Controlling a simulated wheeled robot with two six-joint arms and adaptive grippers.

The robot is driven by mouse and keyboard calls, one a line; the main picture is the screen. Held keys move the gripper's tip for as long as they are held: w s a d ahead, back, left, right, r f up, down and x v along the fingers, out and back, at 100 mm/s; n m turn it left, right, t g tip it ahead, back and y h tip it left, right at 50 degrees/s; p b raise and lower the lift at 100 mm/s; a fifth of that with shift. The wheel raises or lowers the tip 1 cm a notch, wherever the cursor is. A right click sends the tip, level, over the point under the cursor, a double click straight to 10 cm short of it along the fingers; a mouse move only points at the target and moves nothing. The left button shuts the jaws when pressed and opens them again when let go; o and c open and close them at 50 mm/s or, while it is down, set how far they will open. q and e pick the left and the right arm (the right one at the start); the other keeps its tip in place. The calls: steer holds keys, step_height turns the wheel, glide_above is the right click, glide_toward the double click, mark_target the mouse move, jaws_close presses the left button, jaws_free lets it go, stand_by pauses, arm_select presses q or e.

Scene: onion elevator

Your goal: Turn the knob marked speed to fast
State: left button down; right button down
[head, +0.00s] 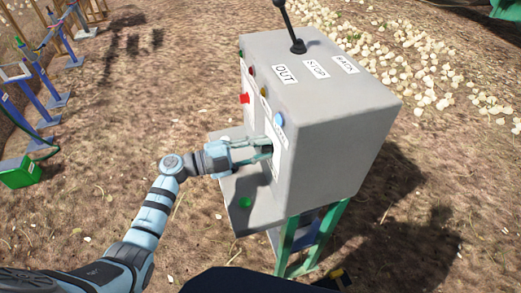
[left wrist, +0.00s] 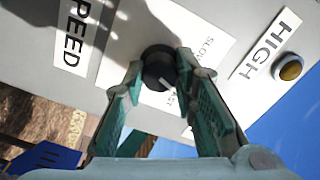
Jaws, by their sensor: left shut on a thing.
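The black speed knob (left wrist: 158,65) sits on the front panel of the grey control box (head: 335,125). My left gripper (head: 266,148) reaches the panel from the left, its two green fingers on either side of the knob and shut on it. In the left wrist view, a SPEED label (left wrist: 75,38) is left of the knob and a SLOW label (left wrist: 207,48) is to its right. A white pointer mark on the knob points down and right, towards lettering partly hidden by a finger. My right gripper is not in view.
A HIGH label (left wrist: 263,47) and a round brass-coloured button (left wrist: 290,68) are further right on the panel. A black lever (head: 290,25) rises from the box top, near OUT, STOP and BACK labels. Green legs (head: 318,240) support the box. Pale onions (head: 400,50) lie behind it.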

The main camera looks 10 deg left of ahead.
arm_select(q)
steer(key=m+b, duration=0.2)
steer(key=m, duration=0.3)
steer(key=shift+f, duration=0.1)
stand_by(0.4)
steer(key=c, duration=1.3)
jaws_free()
steer(key=v, duration=1.2)
